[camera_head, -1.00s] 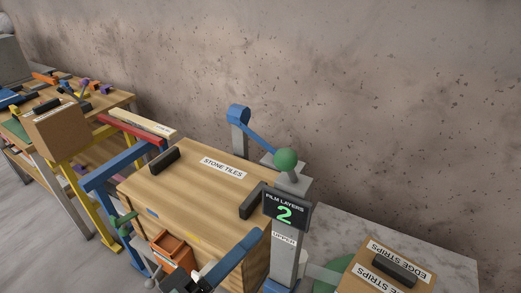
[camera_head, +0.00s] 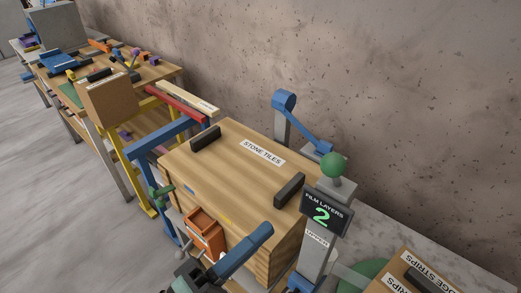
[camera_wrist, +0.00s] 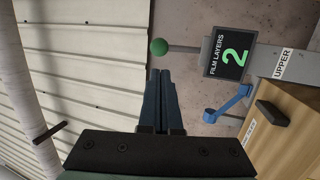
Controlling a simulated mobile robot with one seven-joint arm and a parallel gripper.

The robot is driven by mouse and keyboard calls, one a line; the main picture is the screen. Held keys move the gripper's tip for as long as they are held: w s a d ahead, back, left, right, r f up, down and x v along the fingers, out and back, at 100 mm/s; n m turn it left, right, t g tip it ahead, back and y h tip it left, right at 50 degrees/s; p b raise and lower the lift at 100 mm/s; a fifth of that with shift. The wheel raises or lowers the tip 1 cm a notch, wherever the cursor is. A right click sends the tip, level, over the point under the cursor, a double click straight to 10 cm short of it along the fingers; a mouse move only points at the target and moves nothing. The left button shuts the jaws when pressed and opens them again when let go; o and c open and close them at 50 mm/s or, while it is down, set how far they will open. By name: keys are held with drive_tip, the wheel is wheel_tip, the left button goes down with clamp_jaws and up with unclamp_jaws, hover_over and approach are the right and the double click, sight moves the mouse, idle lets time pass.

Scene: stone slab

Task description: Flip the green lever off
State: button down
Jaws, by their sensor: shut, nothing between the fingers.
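The green lever is a green ball knob (camera_head: 331,165) on a short grey stalk, at the top of a grey post. The post carries a black "FILM LAYERS 2" display (camera_head: 326,214) and an "UPPER" label. In the wrist view the green knob (camera_wrist: 158,46) appears just beyond my fingertips, with its stalk running right toward the display (camera_wrist: 229,54). My gripper (camera_head: 266,230) is shut and empty, its blue fingers pointing up and right, below and left of the knob in the head view. The shut fingers also show in the wrist view (camera_wrist: 160,73). Fingertips and knob look apart; the depth gap is unclear.
A wooden "STONE TILES" crate (camera_head: 230,160) with black handles stands left of the post. A blue crank arm (camera_head: 306,126) rises behind it. An orange bin (camera_head: 204,232) hangs at its front. An "EDGE STRIPS" box (camera_head: 405,282) is at lower right. A cluttered workbench (camera_head: 165,75) stands back left.

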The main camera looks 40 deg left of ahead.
sight(325, 174)
drive_tip(key=p+x, duration=0.4)
drive_tip(key=x, duration=0.6)
drive_tip(key=shift+r, duration=0.15)
drive_tip(key=shift+w+d+p, duration=0.15)
drive_tip(key=shift+w+p, duration=0.2)
drive_tip(key=shift+w, duration=0.3)
drive_tip(key=shift+r, duration=0.1)
